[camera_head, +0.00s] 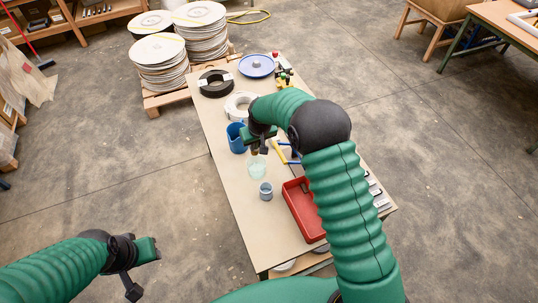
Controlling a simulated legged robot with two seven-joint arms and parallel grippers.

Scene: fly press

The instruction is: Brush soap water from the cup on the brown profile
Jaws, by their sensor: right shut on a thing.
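A clear, pale green cup (257,168) stands on the long table, left of its middle. My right gripper (256,143) is just above and behind it. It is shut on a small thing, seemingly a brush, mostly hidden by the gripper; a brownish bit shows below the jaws. I cannot tell whether this touches the cup. I cannot make out the brown profile; my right arm covers part of the table. My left gripper (143,268) is low at the left, away from the table, with nothing seen in it; its jaws are unclear.
A blue jug (236,138) stands left of my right gripper. A small grey-blue cup (266,191) and a red tray (297,207) are nearer. Yellow-and-blue handled tools (282,152) lie beside my arm. Rings and a blue plate (257,65) fill the far end. The near-left tabletop is clear.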

